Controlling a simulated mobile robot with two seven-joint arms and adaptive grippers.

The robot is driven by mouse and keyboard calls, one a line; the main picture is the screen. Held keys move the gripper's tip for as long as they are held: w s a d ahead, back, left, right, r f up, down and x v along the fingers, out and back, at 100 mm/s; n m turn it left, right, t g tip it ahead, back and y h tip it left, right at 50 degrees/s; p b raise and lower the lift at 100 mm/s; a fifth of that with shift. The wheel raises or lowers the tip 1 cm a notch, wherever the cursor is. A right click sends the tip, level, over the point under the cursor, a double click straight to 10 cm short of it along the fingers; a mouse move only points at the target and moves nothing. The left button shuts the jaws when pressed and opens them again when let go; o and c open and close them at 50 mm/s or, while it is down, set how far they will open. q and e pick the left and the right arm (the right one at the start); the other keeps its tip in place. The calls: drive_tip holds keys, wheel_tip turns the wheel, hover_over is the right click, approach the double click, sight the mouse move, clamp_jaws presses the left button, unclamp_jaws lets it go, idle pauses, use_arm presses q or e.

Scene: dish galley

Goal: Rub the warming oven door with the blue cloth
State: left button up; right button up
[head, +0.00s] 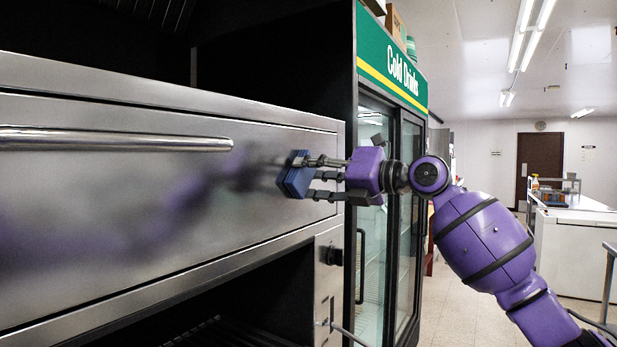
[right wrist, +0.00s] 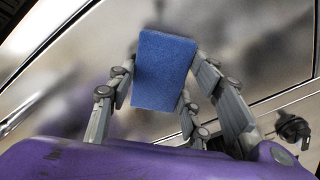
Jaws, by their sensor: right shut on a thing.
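The blue cloth (head: 294,177) shows as a small folded block at the right part of the warming oven door (head: 120,200). My right gripper (head: 312,176) is shut on it, coming in from the right. The cloth is at the steel door face; I cannot tell for sure whether it touches. In the right wrist view the cloth (right wrist: 164,70) stands between the grey fingers, with the door (right wrist: 250,40) behind it. The door is shut, with a long bar handle (head: 110,140) to the left of the cloth. My left gripper is out of view.
A green-topped cold drinks cabinet (head: 392,65) with glass doors stands just right of the oven, behind my right arm. A dark knob (head: 333,256) is on the panel below the cloth. A dark open space lies under the door. White counters stand far right.

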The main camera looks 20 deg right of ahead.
sight(314, 174)
drive_tip(key=shift+w+d, duration=1)
drive_tip(key=shift+d, duration=0.2)
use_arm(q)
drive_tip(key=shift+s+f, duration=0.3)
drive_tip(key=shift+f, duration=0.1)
use_arm(e)
drive_tip(key=shift+f, duration=0.1)
